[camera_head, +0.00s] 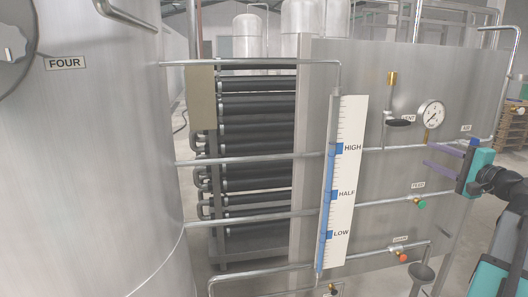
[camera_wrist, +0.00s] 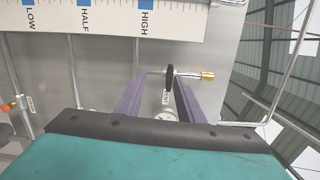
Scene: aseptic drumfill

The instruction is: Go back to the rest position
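My gripper (camera_head: 427,154) is at the right in the head view, in front of the steel panel and beside the pressure gauge (camera_head: 431,114). Its two purple fingers are apart, with nothing held between them. In the wrist view my gripper (camera_wrist: 160,80) also shows a clear gap. The black-handled vent valve (camera_wrist: 170,78) with a brass end appears in the background between the fingers, and the gauge lies partly hidden lower down. In the head view the vent valve (camera_head: 399,122) is left of the gripper, apart from it.
A level scale (camera_head: 346,190) marked HIGH, HALF and LOW stands left of my gripper. Small valves with green (camera_head: 421,204) and red (camera_head: 403,257) knobs sit lower on the panel (camera_head: 385,75). A large steel tank (camera_head: 90,160) marked FOUR fills the left.

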